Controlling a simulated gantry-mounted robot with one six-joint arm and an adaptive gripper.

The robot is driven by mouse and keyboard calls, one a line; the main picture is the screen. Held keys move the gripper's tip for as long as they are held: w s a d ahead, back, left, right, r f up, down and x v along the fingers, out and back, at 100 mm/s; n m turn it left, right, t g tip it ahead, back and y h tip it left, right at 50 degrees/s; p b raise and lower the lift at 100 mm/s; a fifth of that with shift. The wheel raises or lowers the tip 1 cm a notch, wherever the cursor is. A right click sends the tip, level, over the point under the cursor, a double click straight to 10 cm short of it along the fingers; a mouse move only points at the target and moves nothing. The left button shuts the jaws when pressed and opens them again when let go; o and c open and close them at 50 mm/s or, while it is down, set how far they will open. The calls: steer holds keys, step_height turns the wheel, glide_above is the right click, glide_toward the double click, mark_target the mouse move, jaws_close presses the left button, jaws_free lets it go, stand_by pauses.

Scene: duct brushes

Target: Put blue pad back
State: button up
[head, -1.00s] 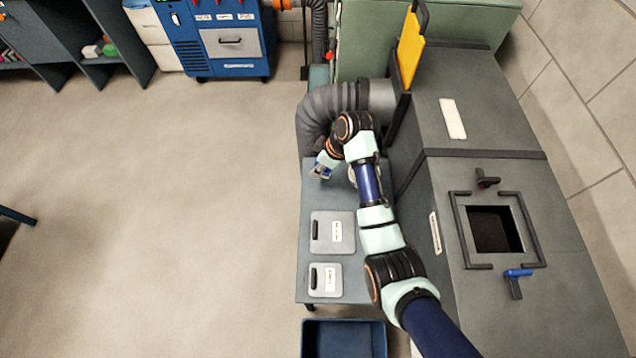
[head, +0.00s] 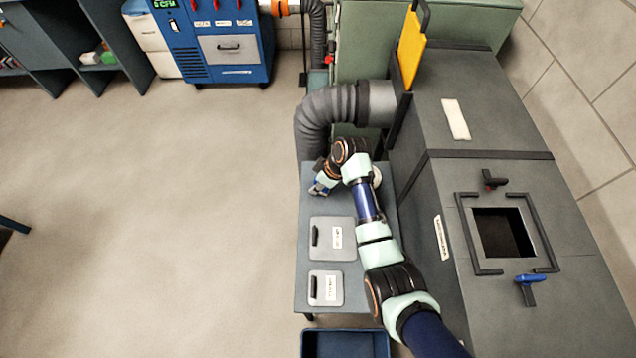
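My gripper (head: 319,189) is low over the far left part of the grey side table (head: 303,255), in front of the ribbed hose. It is small and partly covered by my wrist, so I cannot tell whether its fingers are open or shut. Small blue patches show at the gripper; I cannot tell whether they are the blue pad or part of the gripper. A pale round thing (head: 377,176) shows beside my wrist on the table's right side, partly hidden by the arm. No blue pad can be clearly made out elsewhere.
Two grey plates with black handles, a larger one (head: 345,249) and a smaller one (head: 331,296), lie on the table. A blue bin (head: 346,333) stands below its near edge. The grey duct (head: 455,220), with a square opening (head: 503,233) and blue latch (head: 528,281), borders the right.

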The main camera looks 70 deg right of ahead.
steer(key=o, duration=0.4)
steer(key=shift+r, duration=0.1)
steer(key=p+v, duration=0.4)
steer(key=v, duration=0.8)
steer(key=shift+r+p, duration=0.15)
steer(key=shift+p, duration=0.2)
steer(key=shift+w, duration=0.1)
steer(key=w+a+r+t+h, duration=0.1)
steer(key=w+a+r, duration=0.3)
steer(key=a, duration=0.6)
steer(key=w+a+r+t, duration=0.25)
steer(key=w+a, duration=0.25)
steer(key=a, duration=0.4)
steer(key=w+a+r+t+h, duration=0.1)
steer(key=w+a+r, duration=0.35)
steer(key=a, duration=0.55)
steer(key=s+a+r+t, duration=0.1)
steer(key=a+r, duration=0.1)
steer(key=a, duration=0.2)
steer(key=s+a+r+t+y, duration=0.1)
steer(key=a+r, duration=0.2)
steer(key=a, duration=0.2)
steer(key=s+a+r+t+y, duration=0.1)
steer(key=a+r, duration=0.1)
steer(key=a, duration=0.3)
steer(key=shift+s+r+t, duration=0.3)
steer(key=shift+r+t, duration=0.05)
